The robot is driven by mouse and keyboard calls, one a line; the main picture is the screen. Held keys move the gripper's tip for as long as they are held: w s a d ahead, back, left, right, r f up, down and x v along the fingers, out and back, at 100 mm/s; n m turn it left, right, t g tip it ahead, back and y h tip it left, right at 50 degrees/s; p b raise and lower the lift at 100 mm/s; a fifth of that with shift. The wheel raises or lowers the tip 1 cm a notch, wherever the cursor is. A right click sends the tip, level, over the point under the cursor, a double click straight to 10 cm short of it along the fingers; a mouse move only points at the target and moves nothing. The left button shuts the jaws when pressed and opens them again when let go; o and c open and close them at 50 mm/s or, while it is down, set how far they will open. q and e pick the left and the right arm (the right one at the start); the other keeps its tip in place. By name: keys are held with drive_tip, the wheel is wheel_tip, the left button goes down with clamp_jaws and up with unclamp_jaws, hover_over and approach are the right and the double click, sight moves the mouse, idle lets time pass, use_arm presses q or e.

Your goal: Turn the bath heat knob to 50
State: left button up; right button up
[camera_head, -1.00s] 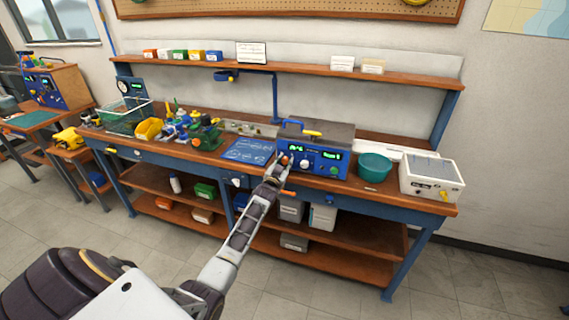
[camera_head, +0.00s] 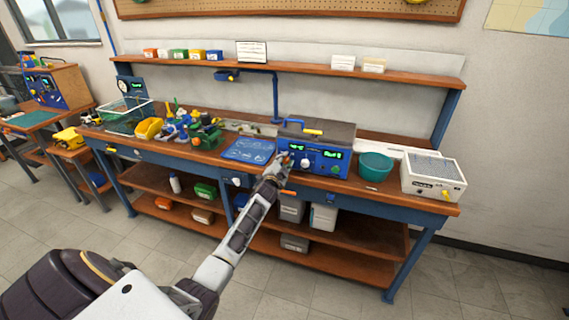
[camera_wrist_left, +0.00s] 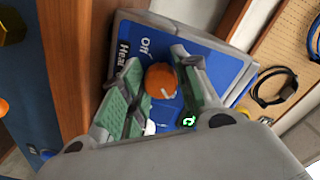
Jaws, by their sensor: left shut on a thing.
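The bath (camera_head: 325,162) is a blue-fronted box with a grey lid and green displays on the bench. My left gripper (camera_head: 283,160) reaches the left part of its front panel and hides the knob there in the head view. In the left wrist view, the orange heat knob (camera_wrist_left: 161,81) with a pale pointer mark sits between the green-padded fingers of my left gripper (camera_wrist_left: 158,86), which is shut on it. The words "Heat" and "Off" show on the blue panel (camera_wrist_left: 205,65) beside it. A green display is partly hidden. My right gripper is not in view.
A teal bowl (camera_head: 375,166) and a white box (camera_head: 432,178) stand right of the bath. A blue sheet (camera_head: 249,150) lies to its left, with several tools and a yellow bin (camera_head: 149,128) farther left. The floor before the bench is clear.

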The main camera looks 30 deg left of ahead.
use_arm(q)
drive_tip(key=shift+f, duration=0.1)
idle(0.3)
drive_tip(key=o, duration=1)
drive_tip(key=shift+s, duration=0.1)
drive_tip(key=shift+v, duration=5.9)
drive_tip(key=shift+a+n, duration=0.1)
drive_tip(key=shift+n, duration=0.2)
